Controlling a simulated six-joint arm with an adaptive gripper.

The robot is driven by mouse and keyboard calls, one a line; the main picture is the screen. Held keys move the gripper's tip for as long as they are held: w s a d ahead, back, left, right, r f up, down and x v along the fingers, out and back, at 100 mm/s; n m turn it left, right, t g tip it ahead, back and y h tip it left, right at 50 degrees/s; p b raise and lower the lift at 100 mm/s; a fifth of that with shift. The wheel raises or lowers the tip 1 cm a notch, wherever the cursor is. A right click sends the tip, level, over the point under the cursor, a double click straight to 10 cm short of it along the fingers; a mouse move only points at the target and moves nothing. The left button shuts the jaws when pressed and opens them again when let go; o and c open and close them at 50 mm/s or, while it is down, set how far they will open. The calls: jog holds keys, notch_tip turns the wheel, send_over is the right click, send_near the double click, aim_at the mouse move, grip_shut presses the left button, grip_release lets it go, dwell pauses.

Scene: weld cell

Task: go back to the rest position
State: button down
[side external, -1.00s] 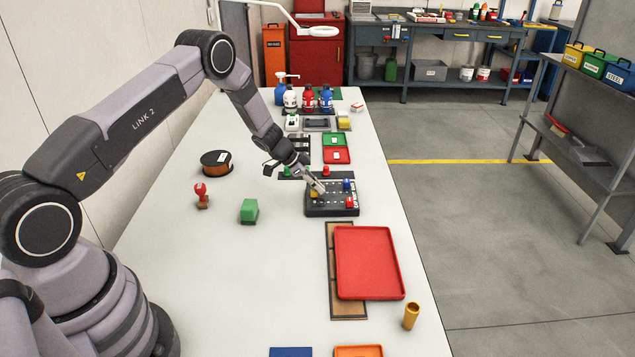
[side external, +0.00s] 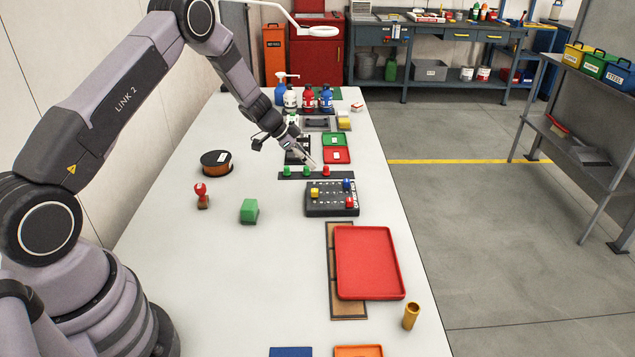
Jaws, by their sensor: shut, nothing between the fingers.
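My gripper (side external: 309,161) is shut and empty. It hangs in the air above the far part of the white table (side external: 200,270), pointing down and to the right. In the picture its tips appear just above a dark strip (side external: 290,175) that bears green and red knobs. A black block (side external: 330,210) with yellow, blue and red pieces on it stands nearer the camera, apart from my gripper.
An orange-brown spool (side external: 216,163), a red stamp (side external: 202,196) and a green block (side external: 249,211) stand on the left. A red tray (side external: 369,262) and a brass cup (side external: 411,316) are near the right edge. Several bottles (side external: 308,98) stand at the far end.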

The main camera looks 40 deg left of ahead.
jog(key=s+d+r+n, duration=0.1)
jog(key=s+d+r, duration=0.3)
jog(key=r, duration=0.5)
jog(key=s+d+r+n+g+y, duration=0.1)
jog(key=s+d+r, duration=0.1)
jog(key=s+r, duration=0.55)
jog(key=s+d+r+n, duration=0.1)
jog(key=s+d+r, duration=0.3)
jog(key=r, duration=0.5)
jog(key=s+a+r+n+y, duration=0.1)
jog(key=s+r+n+y, duration=0.1)
jog(key=s, duration=1)
jog(key=s+a+r+n+t+y, duration=0.1)
jog(key=s+n, duration=0.3)
jog(key=s, duration=0.8)
jog(key=shift+s+r+y, duration=0.35)
jog(key=shift+r+y, duration=0.25)
jog(key=shift+y, duration=0.2)
jog(key=shift+w+r, duration=0.1)
